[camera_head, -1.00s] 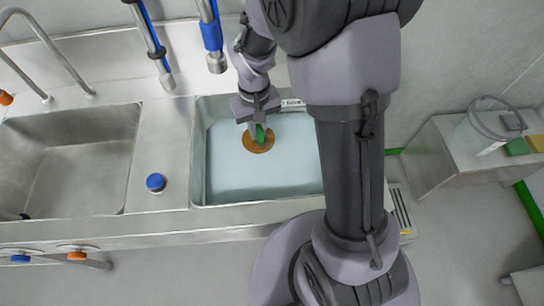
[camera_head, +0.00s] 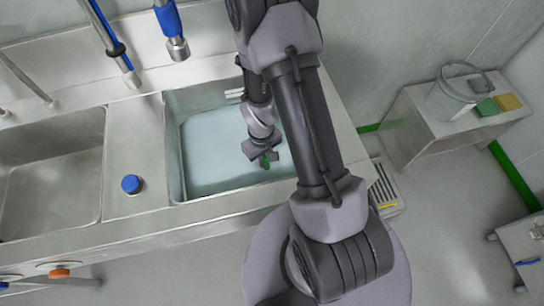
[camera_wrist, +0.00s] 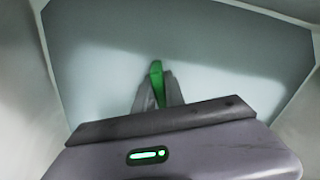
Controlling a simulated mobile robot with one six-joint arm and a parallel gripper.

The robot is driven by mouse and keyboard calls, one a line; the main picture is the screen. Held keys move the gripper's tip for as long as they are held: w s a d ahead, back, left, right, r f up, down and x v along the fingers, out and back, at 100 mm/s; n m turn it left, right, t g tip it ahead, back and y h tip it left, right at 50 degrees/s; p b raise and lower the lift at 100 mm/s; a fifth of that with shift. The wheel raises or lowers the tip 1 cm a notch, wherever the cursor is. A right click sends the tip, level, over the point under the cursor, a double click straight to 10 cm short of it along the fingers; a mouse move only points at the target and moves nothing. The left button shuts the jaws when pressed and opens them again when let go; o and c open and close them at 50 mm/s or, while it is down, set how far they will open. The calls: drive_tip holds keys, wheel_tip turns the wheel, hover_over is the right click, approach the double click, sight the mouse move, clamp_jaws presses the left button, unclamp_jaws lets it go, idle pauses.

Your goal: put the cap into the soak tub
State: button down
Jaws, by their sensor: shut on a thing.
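My gripper (camera_head: 264,160) is over the right-hand basin, toward its front right. It is shut on a small narrow green thing (camera_wrist: 157,80), which sticks out past the fingertips in the wrist view; I cannot tell whether it is the cap. The basin (camera_head: 174,150) holds pale blue liquid and may be the soak tub. The liquid (camera_wrist: 230,75) fills most of the wrist view. Its right part is hidden behind my arm in the head view. A round blue piece (camera_head: 132,184) stands on the steel strip left of this basin.
An empty steel basin (camera_head: 45,170) is at the left. Two hanging spray hoses (camera_head: 172,30) are behind the basins.

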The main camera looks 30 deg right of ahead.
drive_tip(key=d, duration=0.5)
drive_tip(key=shift+w+f+b, duration=0.1)
drive_tip(key=shift+f+b, duration=0.2)
drive_tip(key=shift+f, duration=0.05)
wheel_tip(320, 180, down, 4)
drive_tip(key=shift+r+b, duration=0.2)
drive_tip(key=shift+b, duration=0.75)
drive_tip(key=shift+d+r, duration=0.1)
drive_tip(key=shift+r, duration=0.05)
drive_tip(key=c, duration=1.4)
unclamp_jaws()
